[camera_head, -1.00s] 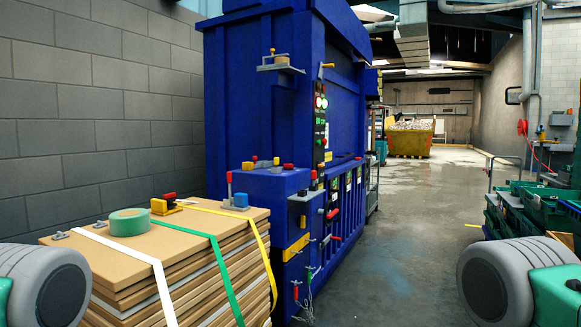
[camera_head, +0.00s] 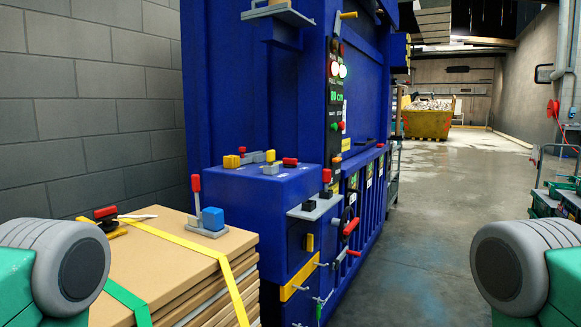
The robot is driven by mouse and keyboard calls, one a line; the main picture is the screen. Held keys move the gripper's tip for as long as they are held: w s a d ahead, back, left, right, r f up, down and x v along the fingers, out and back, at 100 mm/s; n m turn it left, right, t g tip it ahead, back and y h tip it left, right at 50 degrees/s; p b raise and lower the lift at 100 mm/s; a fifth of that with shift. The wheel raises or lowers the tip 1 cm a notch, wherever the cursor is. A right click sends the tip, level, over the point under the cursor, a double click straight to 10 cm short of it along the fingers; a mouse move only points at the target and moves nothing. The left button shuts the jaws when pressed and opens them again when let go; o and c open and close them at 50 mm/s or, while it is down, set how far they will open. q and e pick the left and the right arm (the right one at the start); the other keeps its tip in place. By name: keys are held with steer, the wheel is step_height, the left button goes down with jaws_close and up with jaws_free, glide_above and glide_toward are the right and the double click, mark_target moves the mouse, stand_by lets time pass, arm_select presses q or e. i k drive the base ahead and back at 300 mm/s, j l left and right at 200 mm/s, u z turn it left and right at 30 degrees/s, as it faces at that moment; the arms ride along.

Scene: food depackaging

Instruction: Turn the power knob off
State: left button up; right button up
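A large blue machine (camera_head: 235,95) stands ahead of me. Its dark upright panel (camera_head: 335,97) carries lit lamps, a green number display, and small red and green buttons. A yellow knob-like part (camera_head: 310,243) sits on the front of the machine's lower box. Red-topped controls (camera_head: 326,176) and a red handle (camera_head: 351,228) stick out nearby. Yellow and red controls (camera_head: 290,162) sit on the box's top. I cannot tell which of these is the power knob or how it is set. Only rounded grey and green parts of my two arms show at the lower corners; neither gripper is in view.
A strapped stack of brown boards (camera_head: 180,250) stands at the lower left, bearing a red lever with a blue block (camera_head: 212,218) and a red-and-black tool (camera_head: 106,213). Open floor (camera_head: 430,230) lies right of the machine. Green crates (camera_head: 570,205) stand far right.

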mark_target(288, 162)
steer(key=i+l, duration=0.35)
steer(key=i, duration=0.15)
steer(key=i+l+u, duration=0.1)
steer(key=i+l, duration=0.25)
steer(key=i, duration=0.1)
